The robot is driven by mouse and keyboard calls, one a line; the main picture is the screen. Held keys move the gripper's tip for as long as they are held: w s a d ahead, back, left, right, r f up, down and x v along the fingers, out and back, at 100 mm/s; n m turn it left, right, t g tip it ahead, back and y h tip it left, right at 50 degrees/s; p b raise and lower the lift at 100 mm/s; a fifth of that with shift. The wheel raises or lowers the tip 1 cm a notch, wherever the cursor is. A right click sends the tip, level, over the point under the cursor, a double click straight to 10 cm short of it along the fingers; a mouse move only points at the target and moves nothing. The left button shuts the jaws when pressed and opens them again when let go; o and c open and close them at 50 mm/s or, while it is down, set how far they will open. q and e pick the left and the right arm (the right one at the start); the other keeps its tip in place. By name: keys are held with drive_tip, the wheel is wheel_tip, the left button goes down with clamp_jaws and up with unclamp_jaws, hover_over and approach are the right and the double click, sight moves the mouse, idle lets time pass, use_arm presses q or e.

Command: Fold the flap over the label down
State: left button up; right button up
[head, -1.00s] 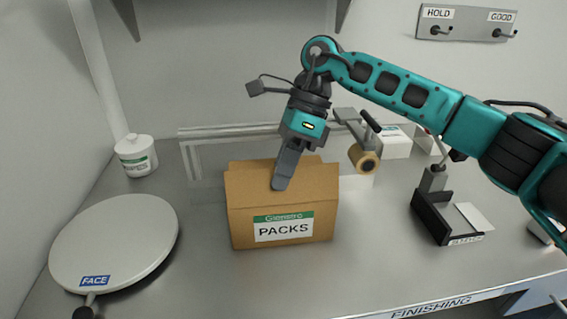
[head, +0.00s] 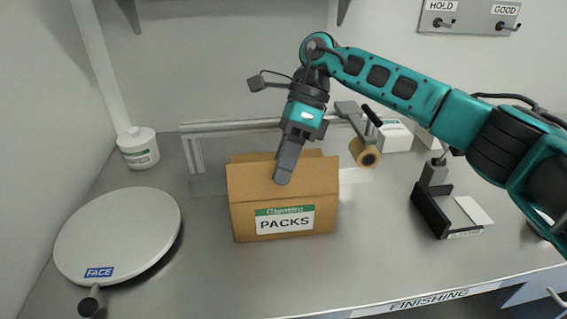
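A brown cardboard box (head: 248,222) stands on the steel bench. A white and green label (head: 285,221) reading PACKS is on its front face. A front flap (head: 247,182) above the label stands up, and another flap (head: 305,153) shows behind it. My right gripper (head: 283,178) comes down from above, its dark fingers together with no gap visible. Its tips overlap the front flap in the picture; whether they touch it is hard to tell. The box's inside is hidden. My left gripper is not in view.
A round grey plate marked FACE (head: 118,235) lies at left, with a white tub (head: 138,150) behind it. A tape dispenser (head: 364,152) and clear panel (head: 210,170) stand behind the box. A black holder (head: 430,213) is at right. Bench in front is clear.

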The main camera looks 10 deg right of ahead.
drive_tip(key=shift+r, duration=0.1)
drive_tip(key=v, duration=1.2)
drive_tip(key=shift+w+d+r, duration=0.15)
drive_tip(key=shift+w+r, duration=0.05)
drive_tip(key=shift+r, duration=0.1)
drive_tip(key=shift+s+f, duration=0.1)
